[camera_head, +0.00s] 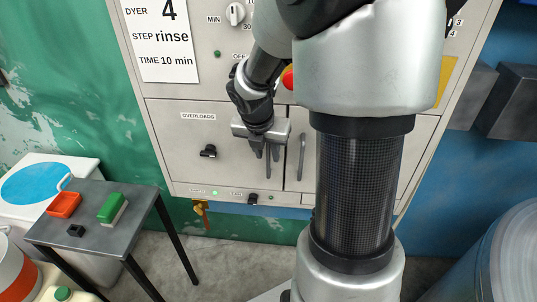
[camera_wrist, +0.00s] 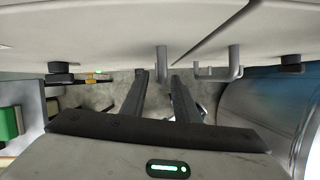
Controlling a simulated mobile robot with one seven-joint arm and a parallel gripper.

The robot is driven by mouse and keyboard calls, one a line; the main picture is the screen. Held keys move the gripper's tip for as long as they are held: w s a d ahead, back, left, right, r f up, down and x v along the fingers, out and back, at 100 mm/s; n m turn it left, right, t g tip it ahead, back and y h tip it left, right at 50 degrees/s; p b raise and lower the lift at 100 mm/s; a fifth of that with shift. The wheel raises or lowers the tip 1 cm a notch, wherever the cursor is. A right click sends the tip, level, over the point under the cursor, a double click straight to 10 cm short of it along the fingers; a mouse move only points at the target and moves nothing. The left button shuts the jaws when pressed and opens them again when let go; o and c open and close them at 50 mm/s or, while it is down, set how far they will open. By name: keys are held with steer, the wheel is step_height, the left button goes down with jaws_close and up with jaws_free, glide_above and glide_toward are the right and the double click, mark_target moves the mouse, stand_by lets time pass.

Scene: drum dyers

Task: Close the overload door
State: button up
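The overload door (camera_head: 180,130) is the grey lower-left panel of the dyer cabinet, labelled OVERLOADS. It looks nearly or fully flush in the head view; I cannot tell whether a small gap remains at its right seam. It has a black latch knob (camera_head: 208,151) in its middle and a vertical bar handle (camera_head: 268,168) near its right edge. My gripper (camera_head: 266,153) is in front of that handle, pointing down. In the wrist view my gripper (camera_wrist: 160,78) has its fingers apart, with the handle (camera_wrist: 162,64) showing between their tips. Contact with the handle is unclear.
The neighbouring door's handle (camera_head: 302,156) is close on the right. A red button (camera_head: 288,78) sits above my gripper. A small dark table (camera_head: 90,222) with an orange tray and green brush stands left. A large metal drum (camera_head: 505,260) is at lower right.

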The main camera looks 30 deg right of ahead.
steer(key=p+v, duration=0.3)
steer(key=v, duration=1)
steer(key=shift+r, duration=0.25)
steer(key=shift+s, duration=0.1)
